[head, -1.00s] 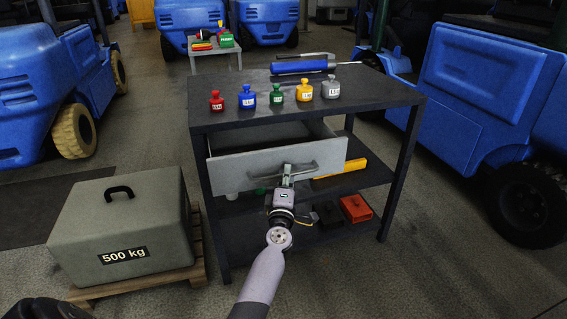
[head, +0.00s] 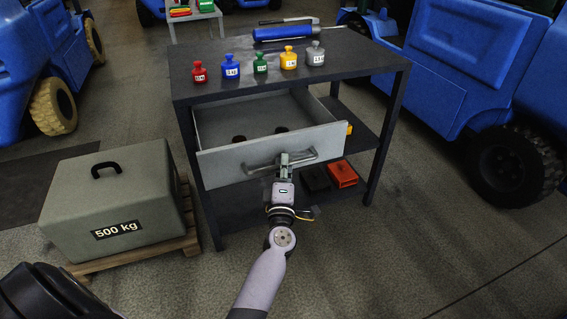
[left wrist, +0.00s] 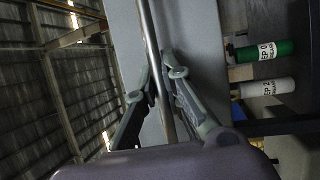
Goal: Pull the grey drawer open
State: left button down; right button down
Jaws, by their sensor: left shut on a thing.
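The grey drawer (head: 225,167) hangs under the dark table top and is pulled well out, its inside in sight. Its metal bar handle (head: 309,156) is on the front panel. My left gripper (head: 285,160) is shut on the handle, in front of the drawer. In the left wrist view the bar handle (left wrist: 153,50) runs between the two fingers (left wrist: 160,88), with the drawer front (left wrist: 195,40) behind. Two small dark round things lie in the drawer; I cannot tell what they are. My right gripper is not in view.
Several coloured weights stand on the table top (head: 360,70), with a blue tool (head: 285,33) behind them. A red box (head: 342,174) sits on the lower shelf. A 500 kg block (head: 115,200) on a pallet stands at the left. Floor in front is clear.

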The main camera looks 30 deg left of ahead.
pick_arm(q)
jog(key=c, duration=2)
grip_release()
jog(key=shift+o, duration=0.2)
jog(key=v, duration=0.8)
jog(key=shift+f, duration=0.1)
